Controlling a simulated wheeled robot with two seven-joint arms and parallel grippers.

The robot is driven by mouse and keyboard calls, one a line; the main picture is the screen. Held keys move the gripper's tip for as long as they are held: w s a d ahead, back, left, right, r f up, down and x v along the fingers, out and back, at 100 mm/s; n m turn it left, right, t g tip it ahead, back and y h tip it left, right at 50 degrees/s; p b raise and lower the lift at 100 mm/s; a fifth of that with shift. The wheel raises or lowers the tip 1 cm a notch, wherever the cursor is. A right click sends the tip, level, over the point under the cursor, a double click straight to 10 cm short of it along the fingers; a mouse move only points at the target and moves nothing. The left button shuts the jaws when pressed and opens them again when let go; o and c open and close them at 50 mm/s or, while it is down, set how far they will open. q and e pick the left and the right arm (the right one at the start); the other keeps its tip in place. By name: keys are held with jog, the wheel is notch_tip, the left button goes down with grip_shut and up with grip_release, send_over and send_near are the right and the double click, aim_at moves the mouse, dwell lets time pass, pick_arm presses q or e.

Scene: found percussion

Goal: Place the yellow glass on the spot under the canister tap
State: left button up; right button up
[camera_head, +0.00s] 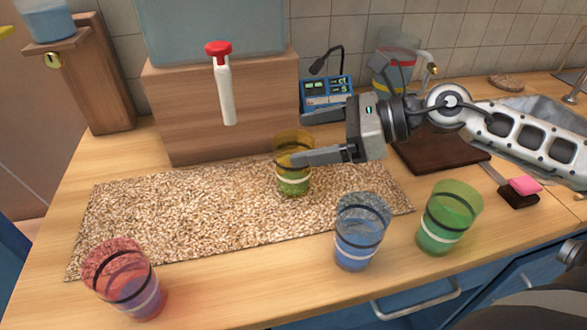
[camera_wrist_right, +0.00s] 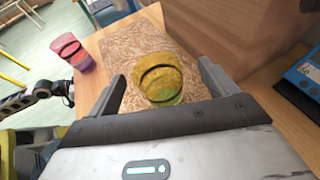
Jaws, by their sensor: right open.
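The yellow glass (camera_head: 293,181) stands upright on the speckled mat (camera_head: 170,215), right of the tap. My right gripper (camera_head: 298,138) is open, with its fingers on either side of the glass; in the right wrist view the glass (camera_wrist_right: 160,82) sits between the open fingers (camera_wrist_right: 160,75), with gaps visible on both sides. The red-handled white tap (camera_head: 226,92) hangs in front of the wooden block (camera_head: 220,140) under the bluish canister (camera_head: 205,30). The mat below the tap is bare. A dark jointed part at the left of the wrist view may be my left arm; its jaws are unclear.
A red glass (camera_head: 124,280) stands at the front left, a blue glass (camera_head: 360,232) and a green glass (camera_head: 449,218) at the front right. A blue device (camera_head: 327,93) and a dark board (camera_head: 430,155) lie behind and right. The mat's left part is clear.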

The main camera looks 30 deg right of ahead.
aim_at(283, 145)
jog(key=shift+p+x, duration=0.7)
jog(key=shift+x, duration=1.4)
jog(key=shift+a+f, duration=0.3)
jog(key=shift+a, duration=0.15)
jog(key=shift+c, duration=0.4)
